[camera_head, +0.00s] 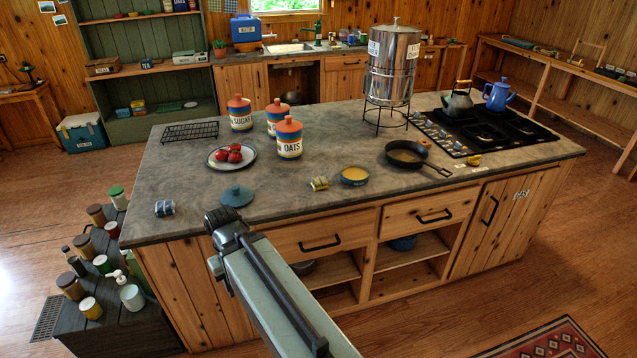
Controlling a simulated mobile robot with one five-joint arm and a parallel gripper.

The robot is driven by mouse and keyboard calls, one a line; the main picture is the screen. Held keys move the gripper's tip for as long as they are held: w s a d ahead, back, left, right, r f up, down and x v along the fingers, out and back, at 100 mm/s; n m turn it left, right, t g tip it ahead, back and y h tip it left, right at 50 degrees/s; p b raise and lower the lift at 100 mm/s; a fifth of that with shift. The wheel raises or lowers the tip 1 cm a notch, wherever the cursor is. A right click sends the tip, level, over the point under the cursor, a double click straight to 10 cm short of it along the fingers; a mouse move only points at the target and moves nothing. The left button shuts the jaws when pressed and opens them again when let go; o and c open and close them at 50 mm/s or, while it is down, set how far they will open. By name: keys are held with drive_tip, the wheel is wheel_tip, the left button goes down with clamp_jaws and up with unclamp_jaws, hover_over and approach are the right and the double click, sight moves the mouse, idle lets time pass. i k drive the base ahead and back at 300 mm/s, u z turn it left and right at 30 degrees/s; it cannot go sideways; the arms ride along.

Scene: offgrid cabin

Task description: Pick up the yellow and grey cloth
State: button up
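A small folded yellowish and grey cloth (320,183) lies on the grey stone top of the kitchen island (330,210), near its front edge. It is left of a shallow round blue container with a yellow top (355,176), with a small gap between them. My arm rises from the bottom of the picture to a dark joint left of and nearer than the cloth, in front of the island's front edge. My gripper's fingers do not show.
A blue lid (237,196), a plate of tomatoes (231,157), the oats canister (289,137) and a black pan (408,154) stand around the cloth. A striped rolled item (165,208) lies at the left corner. The counter just around the cloth is clear.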

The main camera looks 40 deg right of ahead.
sight(320, 183)
drive_tip(key=z, duration=0.45)
drive_tip(key=i, duration=0.95)
drive_tip(key=z, duration=0.7)
drive_tip(key=i, duration=0.4)
drive_tip(key=u, duration=0.1)
drive_tip(key=k, duration=0.5)
drive_tip(key=u, duration=2.6)
drive_tip(key=k, duration=0.7)
drive_tip(key=z, duration=0.95)
